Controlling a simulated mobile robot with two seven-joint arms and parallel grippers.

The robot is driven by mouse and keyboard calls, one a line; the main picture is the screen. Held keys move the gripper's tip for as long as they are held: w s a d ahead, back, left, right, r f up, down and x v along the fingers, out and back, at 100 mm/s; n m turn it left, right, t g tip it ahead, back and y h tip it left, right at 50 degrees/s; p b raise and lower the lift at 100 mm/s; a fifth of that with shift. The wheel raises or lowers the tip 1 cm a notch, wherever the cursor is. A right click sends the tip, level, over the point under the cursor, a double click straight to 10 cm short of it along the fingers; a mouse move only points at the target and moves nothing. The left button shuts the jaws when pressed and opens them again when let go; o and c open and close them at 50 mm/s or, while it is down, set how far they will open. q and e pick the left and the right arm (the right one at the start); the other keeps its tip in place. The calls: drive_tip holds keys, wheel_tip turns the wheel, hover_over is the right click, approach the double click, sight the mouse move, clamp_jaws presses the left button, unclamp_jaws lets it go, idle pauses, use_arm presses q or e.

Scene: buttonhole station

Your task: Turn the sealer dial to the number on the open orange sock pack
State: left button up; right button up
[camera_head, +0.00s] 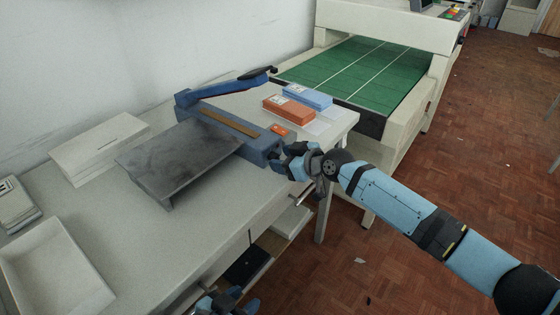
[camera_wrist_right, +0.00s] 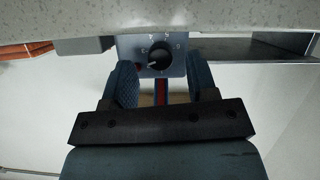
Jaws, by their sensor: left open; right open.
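My left gripper (camera_head: 228,302) is open, low at the bottom edge.
A blue pack (camera_head: 308,96) lies beside the orange one. A grey metal plate (camera_head: 178,155) stands before the sealer. A green conveyor (camera_head: 355,70) stands behind the table. Shelves are under the table.

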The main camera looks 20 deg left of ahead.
use_arm(q)
drive_tip(key=shift+d, duration=0.1)
use_arm(e)
drive_tip(key=shift+w+a+f, duration=0.25)
drive_tip(key=shift+a+f, duration=0.05)
drive_tip(key=shift+a, duration=0.3)
drive_tip(key=c, duration=0.9)
drive_tip(key=shift+f+m+b, duration=0.25)
drive_tip(key=shift+m+b, duration=0.05)
drive_tip(key=shift+b, duration=0.75)
drive_tip(key=shift+g+b, duration=0.3)
drive_tip(key=shift+b, duration=0.1)
drive_tip(key=shift+w+r+m+g+y+b, duration=0.1)
drive_tip(key=shift+m+g+y+b, duration=0.35)
drive_tip(key=shift+m+b, duration=0.6)
use_arm(q)
drive_tip(key=w+d+r+t+h, duration=0.2)
drive_tip(key=d+r+t, duration=0.1)
drive_tip(key=r, duration=0.3)
drive_tip(key=shift+w+d+r+t+h+b, duration=0.2)
drive_tip(key=shift+t+h+b, duration=0.1)
drive_tip(key=shift+h+b, duration=0.1)
use_arm(e)
drive_tip(key=shift+r+m+g, duration=0.1)
drive_tip(key=shift+m+g, duration=0.45)
